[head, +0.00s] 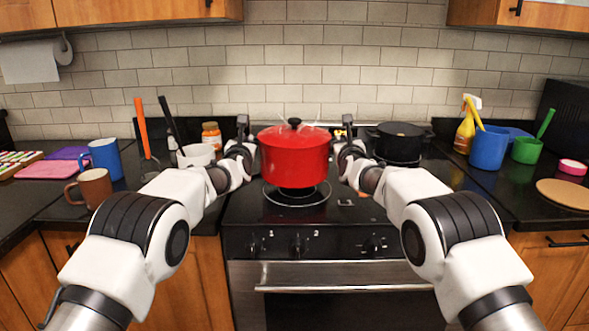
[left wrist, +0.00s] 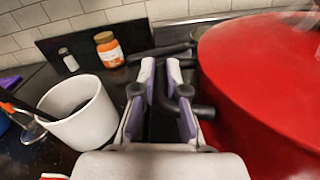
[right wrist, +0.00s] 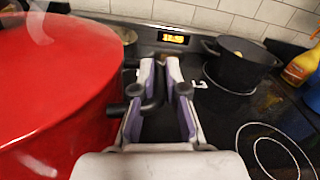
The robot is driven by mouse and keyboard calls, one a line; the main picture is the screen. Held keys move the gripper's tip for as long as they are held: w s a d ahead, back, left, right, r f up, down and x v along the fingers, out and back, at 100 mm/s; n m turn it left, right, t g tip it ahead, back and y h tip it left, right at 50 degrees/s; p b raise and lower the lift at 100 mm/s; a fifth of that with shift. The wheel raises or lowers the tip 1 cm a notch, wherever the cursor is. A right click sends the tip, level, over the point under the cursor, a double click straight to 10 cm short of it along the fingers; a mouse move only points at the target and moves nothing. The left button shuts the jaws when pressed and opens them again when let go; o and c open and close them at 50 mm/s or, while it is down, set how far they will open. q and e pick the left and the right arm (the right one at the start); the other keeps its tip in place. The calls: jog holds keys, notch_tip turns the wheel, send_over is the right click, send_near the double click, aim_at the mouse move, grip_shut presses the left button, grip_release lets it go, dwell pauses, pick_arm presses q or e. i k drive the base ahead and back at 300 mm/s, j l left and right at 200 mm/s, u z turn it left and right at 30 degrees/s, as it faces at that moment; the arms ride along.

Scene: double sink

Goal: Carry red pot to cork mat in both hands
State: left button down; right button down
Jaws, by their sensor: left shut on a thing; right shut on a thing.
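The red pot (head: 294,160) has its lid on, with a black knob, and is upright over the front burner ring; it appears slightly raised, though the gap is hard to judge. My left gripper (head: 243,140) is shut on the pot's left black handle, which also shows between the fingers in the left wrist view (left wrist: 187,107). My right gripper (head: 347,142) is shut on the right handle, seen in the right wrist view (right wrist: 150,95). The round cork mat (head: 567,195) lies bare on the counter at the far right.
A black pot (head: 399,145) stands on the rear right burner. A yellow spray bottle (head: 465,130), blue cup (head: 489,148), green cup (head: 526,150) and pink-topped item (head: 572,167) stand near the mat. A white container (head: 197,155) and mugs are left.

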aim_at(569, 193)
jog(key=z, duration=0.95)
jog(key=i+z, duration=0.35)
jog(key=i+j+z, duration=0.15)
jog(key=i+z, duration=0.15)
jog(key=i, duration=0.3)
